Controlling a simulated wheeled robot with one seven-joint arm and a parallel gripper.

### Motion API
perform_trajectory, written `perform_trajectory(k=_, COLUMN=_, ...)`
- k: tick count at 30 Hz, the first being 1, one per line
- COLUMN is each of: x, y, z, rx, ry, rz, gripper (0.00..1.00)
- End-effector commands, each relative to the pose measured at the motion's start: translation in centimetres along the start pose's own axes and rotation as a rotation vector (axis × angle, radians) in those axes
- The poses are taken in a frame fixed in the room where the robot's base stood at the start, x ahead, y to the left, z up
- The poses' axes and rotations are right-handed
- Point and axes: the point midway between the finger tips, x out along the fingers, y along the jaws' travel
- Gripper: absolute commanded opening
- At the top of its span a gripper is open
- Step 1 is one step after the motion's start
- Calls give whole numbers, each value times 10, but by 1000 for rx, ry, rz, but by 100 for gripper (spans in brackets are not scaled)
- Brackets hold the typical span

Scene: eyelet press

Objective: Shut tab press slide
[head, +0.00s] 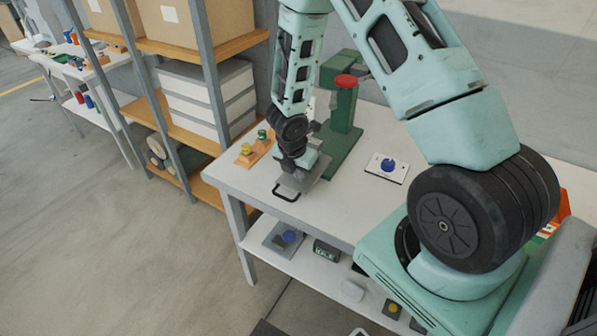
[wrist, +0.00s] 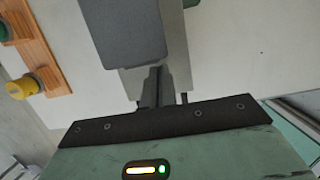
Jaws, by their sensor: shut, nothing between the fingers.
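The tab press is a green upright stand (head: 343,120) with a red knob (head: 346,81) on the white table. Its grey slide (head: 318,172) sticks out from the stand toward the table's front edge. A black loop handle (head: 287,194) is at the slide's front end. My gripper (head: 291,172) is low over the front of the slide, just behind the handle. In the wrist view, my fingers (wrist: 160,86) are shut and empty, over light grey metal (wrist: 178,50) beside a darker grey block (wrist: 125,30). I cannot tell whether they touch it. The handle is mostly hidden there.
A wooden strip with green and yellow knobs (head: 247,149) lies left of the slide. A white plate with a blue button (head: 388,164) is to the right. A shelf rack (head: 197,90) stands at the left. The white table top (head: 345,205) is clear in front.

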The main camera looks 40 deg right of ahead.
Motion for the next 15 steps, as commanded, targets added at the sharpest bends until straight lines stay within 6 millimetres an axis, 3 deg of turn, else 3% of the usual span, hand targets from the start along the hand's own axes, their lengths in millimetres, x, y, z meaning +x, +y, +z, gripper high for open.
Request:
perform_trajectory(k=5, x=1, y=0, z=15, rx=4, ry=1, rz=-2, gripper=0)
perform_trajectory(k=15, x=17, y=0, z=98, rx=5, ry=0, rz=-3, gripper=0)
